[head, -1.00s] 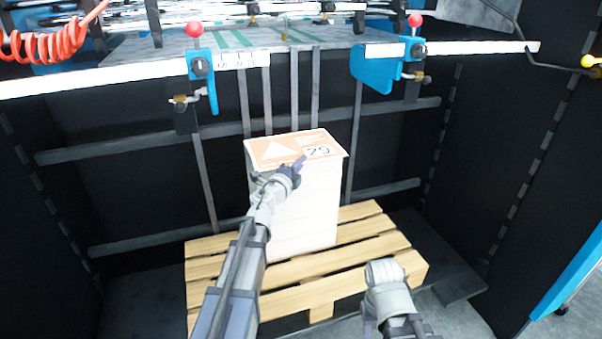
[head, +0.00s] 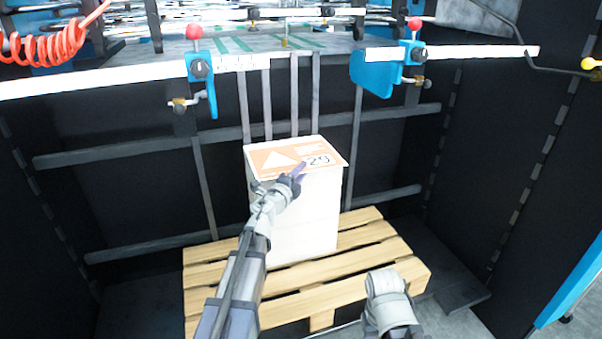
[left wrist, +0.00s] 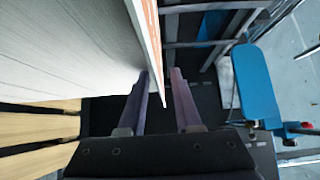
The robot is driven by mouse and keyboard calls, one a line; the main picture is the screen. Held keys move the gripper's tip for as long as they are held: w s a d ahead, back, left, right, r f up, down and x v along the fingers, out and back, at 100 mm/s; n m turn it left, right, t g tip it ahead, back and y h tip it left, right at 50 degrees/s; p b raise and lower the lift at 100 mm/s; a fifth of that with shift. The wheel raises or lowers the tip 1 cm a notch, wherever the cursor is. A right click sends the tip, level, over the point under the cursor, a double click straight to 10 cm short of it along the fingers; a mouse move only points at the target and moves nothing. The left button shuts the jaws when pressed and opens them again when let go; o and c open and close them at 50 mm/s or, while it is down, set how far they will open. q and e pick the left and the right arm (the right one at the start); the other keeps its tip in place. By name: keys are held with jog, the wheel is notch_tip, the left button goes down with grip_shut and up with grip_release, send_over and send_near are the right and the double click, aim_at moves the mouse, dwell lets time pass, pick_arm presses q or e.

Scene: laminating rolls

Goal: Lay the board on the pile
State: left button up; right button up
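The pile (head: 310,215) is a tall white stack on a wooden pallet (head: 390,263). The board (head: 275,158), with an orange and white printed face with a triangle and a number, lies flat on top of the pile. My left gripper (head: 299,169) is at the board's near edge, right of its middle. In the left wrist view the board's thin edge (left wrist: 150,45) runs between the two fingers (left wrist: 163,80), close to one finger, with a dark gap to the other; the gripper looks open. My right arm shows at the bottom, but its gripper is not visible.
A dark frame surrounds the pallet at the back and sides. Above it runs a white-edged table with two blue clamps (head: 202,80) with red knobs; one clamp also shows in the left wrist view (left wrist: 255,85). A red coiled hose hangs at upper left. Bare pallet lies right of the pile.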

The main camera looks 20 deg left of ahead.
pick_arm(q)
jog(key=shift+r, duration=0.15)
jog(key=s+a, duration=0.2)
jog(key=s, duration=0.9)
jog(key=shift+s, duration=0.4)
